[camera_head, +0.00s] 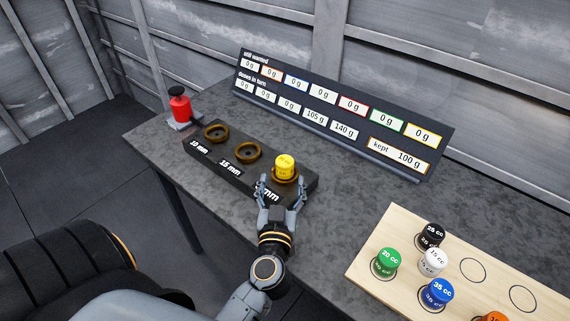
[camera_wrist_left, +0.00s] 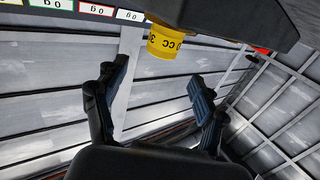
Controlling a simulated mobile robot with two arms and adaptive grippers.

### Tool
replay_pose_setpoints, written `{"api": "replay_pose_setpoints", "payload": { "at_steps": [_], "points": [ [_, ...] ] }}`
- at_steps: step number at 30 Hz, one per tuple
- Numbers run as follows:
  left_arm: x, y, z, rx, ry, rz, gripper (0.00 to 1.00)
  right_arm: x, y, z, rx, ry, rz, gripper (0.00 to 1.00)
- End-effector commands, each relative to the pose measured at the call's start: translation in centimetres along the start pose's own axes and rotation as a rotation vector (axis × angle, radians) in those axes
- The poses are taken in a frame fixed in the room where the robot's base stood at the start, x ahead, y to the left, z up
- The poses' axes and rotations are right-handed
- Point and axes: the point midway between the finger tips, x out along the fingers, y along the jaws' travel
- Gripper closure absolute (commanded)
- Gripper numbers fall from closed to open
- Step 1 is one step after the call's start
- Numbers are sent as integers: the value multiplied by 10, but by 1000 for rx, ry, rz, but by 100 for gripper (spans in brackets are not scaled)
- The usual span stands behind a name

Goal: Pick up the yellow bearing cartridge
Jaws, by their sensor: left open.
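The yellow bearing cartridge (camera_head: 285,166) stands upright in the rightmost ring of a black block (camera_head: 311,183) on the table. It also shows in the left wrist view (camera_wrist_left: 165,44), just beyond the fingertips. My left gripper (camera_head: 282,190) is open, at the near side of that ring, with its fingers spread to either side below the cartridge. In the left wrist view the gap between the fingers (camera_wrist_left: 160,85) is empty. The gripper covers part of the block's last label. My right gripper is not in view.
Two empty brown rings (camera_head: 247,152) sit left on the block. A red container (camera_head: 180,107) stands at the table's left corner. A sign board (camera_head: 335,112) stands behind. A wooden board (camera_head: 372,262) with several coloured cartridges is at the right. Bare table lies between block and board.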

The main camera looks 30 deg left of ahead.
Motion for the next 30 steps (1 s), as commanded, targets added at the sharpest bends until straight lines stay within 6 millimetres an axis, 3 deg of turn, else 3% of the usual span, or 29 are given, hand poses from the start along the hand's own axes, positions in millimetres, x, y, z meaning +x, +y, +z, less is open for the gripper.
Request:
{"api": "replay_pose_setpoints", "payload": {
  "at_steps": [2, 5, 10, 14, 19, 27, 30],
  "points": [
    [14, 0, -1, 1, 3, 0, 29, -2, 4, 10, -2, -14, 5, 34],
    [23, 0, -1, 0, 2, 0, 29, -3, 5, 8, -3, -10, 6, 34],
    [35, 0, 0, 0, 2, 0, 29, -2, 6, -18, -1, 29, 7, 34],
    [55, -1, 2, -1, 3, -1, 29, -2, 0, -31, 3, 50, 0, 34],
    [75, -1, 2, 0, 2, 1, 29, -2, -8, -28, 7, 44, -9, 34],
    [79, 0, 2, 0, 1, 2, 29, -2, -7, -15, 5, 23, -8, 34],
    [79, 0, 2, 0, 1, 2, 48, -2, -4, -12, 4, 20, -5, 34]
  ]
}}
